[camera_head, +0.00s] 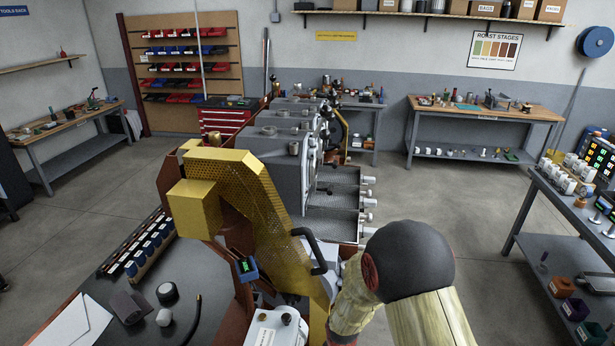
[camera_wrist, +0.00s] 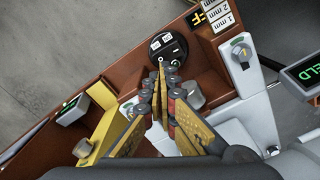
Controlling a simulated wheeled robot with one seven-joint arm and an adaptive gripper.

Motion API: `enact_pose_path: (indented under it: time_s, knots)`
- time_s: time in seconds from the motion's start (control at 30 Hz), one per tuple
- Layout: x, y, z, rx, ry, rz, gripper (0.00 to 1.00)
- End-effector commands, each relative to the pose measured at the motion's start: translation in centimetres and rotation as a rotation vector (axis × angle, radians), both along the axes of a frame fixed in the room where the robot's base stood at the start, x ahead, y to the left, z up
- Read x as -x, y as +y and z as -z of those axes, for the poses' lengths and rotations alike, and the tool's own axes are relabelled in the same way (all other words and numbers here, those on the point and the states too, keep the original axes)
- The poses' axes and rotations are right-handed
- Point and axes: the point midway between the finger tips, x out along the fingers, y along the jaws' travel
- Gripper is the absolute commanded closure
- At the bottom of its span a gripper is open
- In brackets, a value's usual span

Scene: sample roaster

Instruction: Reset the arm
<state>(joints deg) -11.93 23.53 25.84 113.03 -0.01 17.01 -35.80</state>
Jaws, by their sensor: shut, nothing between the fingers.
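My gripper (camera_wrist: 165,72) shows in the wrist view, with its fingertips together and nothing between them. I cannot tell whether the tips touch that part. A grey knob (camera_wrist: 190,95) is just right of the fingers. In the head view my arm comes in at the bottom, right of the yellow perforated guard (camera_head: 250,185); my gripper is hidden there.
A grey lever switch (camera_wrist: 241,55) and a green display (camera_wrist: 300,70) are close on the right. The roaster drums (camera_head: 285,160) stand ahead. A dark-topped counter (camera_head: 150,290) is on the left and a grey shelf table (camera_head: 560,215) on the right. Open floor (camera_head: 430,205) lies between.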

Motion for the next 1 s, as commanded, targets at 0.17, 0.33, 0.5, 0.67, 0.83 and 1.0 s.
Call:
enact_pose_path:
  time_s: [0.17,0.33,0.5,0.67,0.83,1.0]
  knots:
    - [-1.4,-0.9,-6.8,-0.015,-0.064,0.091,1.0]
    - [-1.1,-2.4,-14.8,-0.037,-0.131,0.213,1.0]
    - [0.6,-4.0,-22.1,-0.061,-0.198,0.334,1.0]
    - [3.4,-5.5,-28.0,-0.089,-0.259,0.447,1.0]
    - [7.4,-7.0,-33.1,-0.122,-0.324,0.565,1.0]
    - [11.9,-8.3,-36.9,-0.159,-0.387,0.68,1.0]
